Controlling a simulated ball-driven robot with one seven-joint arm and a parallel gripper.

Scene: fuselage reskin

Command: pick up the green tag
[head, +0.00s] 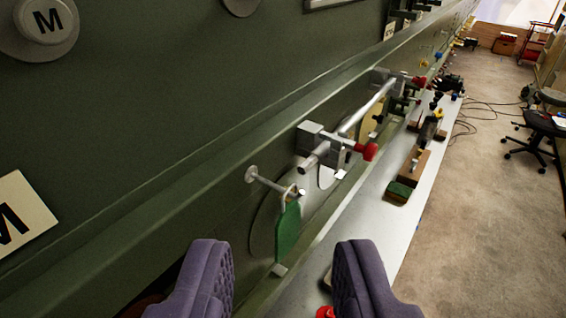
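The green tag (288,231) hangs upright below a small peg that sticks out from the dark green fuselage side (150,130). My gripper (282,262) has two purple padded fingers, wide apart and empty. The tag shows between and beyond the fingertips, a little above them in the picture. I cannot tell how far off it is. No finger appears to touch it.
A metal bar with grey blocks and red knobs (369,151) juts out just above and right of the tag. A pale shelf (405,225) runs along the side, holding a wooden block with a green top (398,192) and tools. Open carpet (480,220) lies to the right, with a black chair (540,130) farther off.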

